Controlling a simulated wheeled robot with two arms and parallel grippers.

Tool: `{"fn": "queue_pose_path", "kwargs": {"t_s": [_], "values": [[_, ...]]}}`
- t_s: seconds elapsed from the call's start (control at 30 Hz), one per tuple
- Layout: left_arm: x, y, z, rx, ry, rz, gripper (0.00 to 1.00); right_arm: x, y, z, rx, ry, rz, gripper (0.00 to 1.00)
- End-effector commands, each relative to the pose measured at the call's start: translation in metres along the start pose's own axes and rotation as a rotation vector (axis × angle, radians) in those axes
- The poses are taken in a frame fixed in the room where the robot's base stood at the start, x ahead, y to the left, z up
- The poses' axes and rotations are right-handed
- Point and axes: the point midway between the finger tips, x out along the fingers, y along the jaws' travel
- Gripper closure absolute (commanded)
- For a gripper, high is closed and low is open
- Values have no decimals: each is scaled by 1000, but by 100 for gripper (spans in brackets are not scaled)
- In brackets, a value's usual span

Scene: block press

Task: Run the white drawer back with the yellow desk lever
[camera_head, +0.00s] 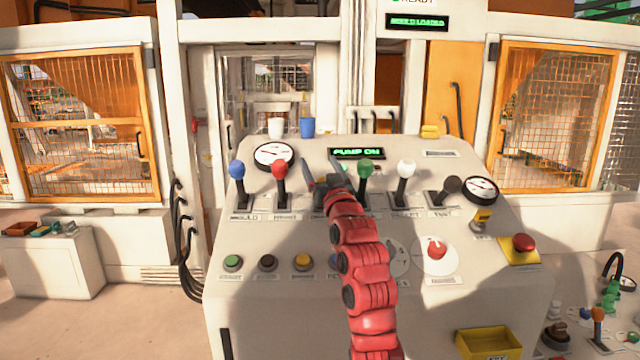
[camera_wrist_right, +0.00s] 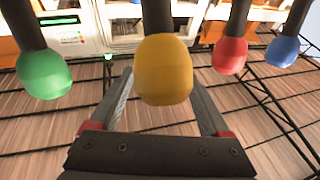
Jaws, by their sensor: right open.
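The yellow lever's knob (camera_wrist_right: 164,70) hangs large in the right wrist view, with its dark stem rising to the top edge. My right gripper (camera_head: 322,173) is open over the desk's lever row, between the red lever (camera_head: 279,170) and the green lever (camera_head: 365,169). Its two fingers stand on either side of the yellow knob in the wrist view; I cannot tell whether they touch it. In the head view the gripper and my red arm hide the yellow lever. I cannot make out the white drawer. My left gripper is not in view.
The control desk (camera_head: 290,325) also has a blue lever (camera_head: 236,170), a white lever (camera_head: 405,169) and a black lever (camera_head: 452,185). A display (camera_head: 356,153) reads PUMP ON. A red button (camera_head: 523,243) sits right.

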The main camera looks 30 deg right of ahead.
Motion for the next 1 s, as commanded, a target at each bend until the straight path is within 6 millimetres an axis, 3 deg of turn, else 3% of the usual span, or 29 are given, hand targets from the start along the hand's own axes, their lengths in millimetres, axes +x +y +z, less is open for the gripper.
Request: {"fn": "queue_pose_path", "kwargs": {"t_s": [0.7, 1.0], "values": [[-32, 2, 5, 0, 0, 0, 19, -120, -36, -60, -1, 3, 0, 19], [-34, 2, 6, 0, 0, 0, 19, -137, -42, -70, 1, -2, 0, 19]]}}
